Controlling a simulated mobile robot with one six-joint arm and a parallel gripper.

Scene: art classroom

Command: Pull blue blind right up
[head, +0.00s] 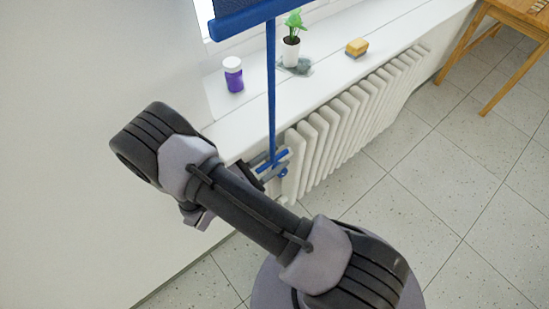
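The blue blind (245,17) shows at the top of the head view, with only its lower edge in sight. A long straight blue pull (271,85) hangs from it in front of the window sill. The pull ends in a blue crosswise handle (272,160) below the sill's front edge. My gripper (272,168) is at this handle, its grey fingers close around or beside it. My arm partly hides the gripper, and I cannot tell whether the fingers are closed on the handle.
A white sill (325,66) holds a purple jar with a white lid (233,75), a potted plant (291,48) and a yellow sponge (357,46). A white radiator (350,125) is below. A wooden table (518,14) stands upper right. The tiled floor at right is clear.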

